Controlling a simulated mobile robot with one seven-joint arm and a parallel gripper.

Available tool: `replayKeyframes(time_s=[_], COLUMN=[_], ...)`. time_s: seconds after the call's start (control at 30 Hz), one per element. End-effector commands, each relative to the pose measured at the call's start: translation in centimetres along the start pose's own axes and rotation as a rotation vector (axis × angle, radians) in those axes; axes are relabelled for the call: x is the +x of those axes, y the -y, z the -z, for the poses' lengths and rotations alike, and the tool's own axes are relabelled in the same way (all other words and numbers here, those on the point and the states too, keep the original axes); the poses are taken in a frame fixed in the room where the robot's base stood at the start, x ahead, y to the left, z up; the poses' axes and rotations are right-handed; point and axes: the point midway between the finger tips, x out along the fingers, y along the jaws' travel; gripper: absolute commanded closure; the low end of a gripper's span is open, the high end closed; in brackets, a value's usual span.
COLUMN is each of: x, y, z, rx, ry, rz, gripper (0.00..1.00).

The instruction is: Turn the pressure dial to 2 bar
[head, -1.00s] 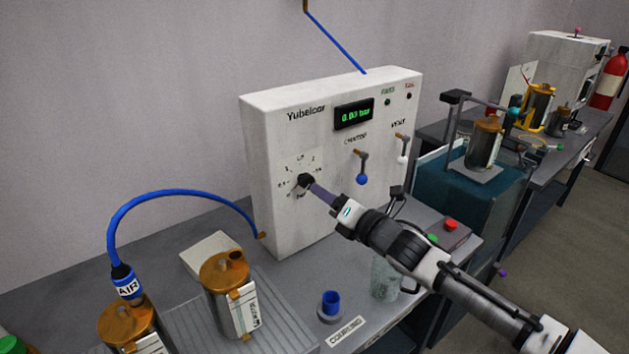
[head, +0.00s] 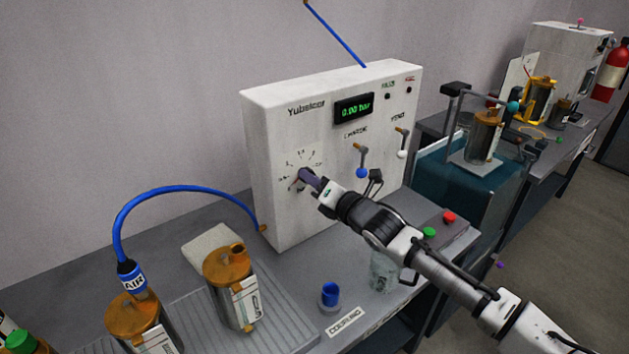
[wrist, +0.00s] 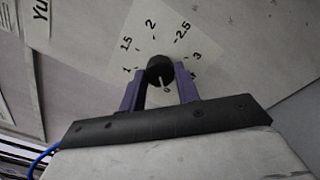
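The pressure dial is a black round knob (wrist: 160,71) on a pale scale plate on the white machine (head: 258,120); it is mostly hidden in the head view. In the wrist view, the scale reads 1, 1.5, 2, 2.5 and 3 around the knob. A light pointer line on the knob faces down toward my gripper, away from the 2. My gripper (wrist: 160,78) has one purple finger on each side of the knob, and both appear to touch it. It also shows at the dial in the head view (head: 305,178). The green display (head: 354,111) reads 0.00 bar.
A blue-knobbed lever (head: 362,160) and a white-knobbed lever (head: 402,142) are right of the dial. Metal canisters with orange lids (head: 229,265), a blue air hose (head: 185,190) and a blue coupling cup (head: 329,292) stand on the bench below.

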Motion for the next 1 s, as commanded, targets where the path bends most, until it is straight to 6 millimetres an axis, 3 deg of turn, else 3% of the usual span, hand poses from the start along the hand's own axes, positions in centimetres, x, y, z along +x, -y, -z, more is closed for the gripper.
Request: replayKeyframes(time_s=[0.47,1.0], x=[-0.02,-0.01], y=[0.18,0.16], z=[0.17,0.21], rx=[0.086,0.551], ry=[0.004,0.016], rz=[-0.003,-0.016], gripper=[0.91,0.91])
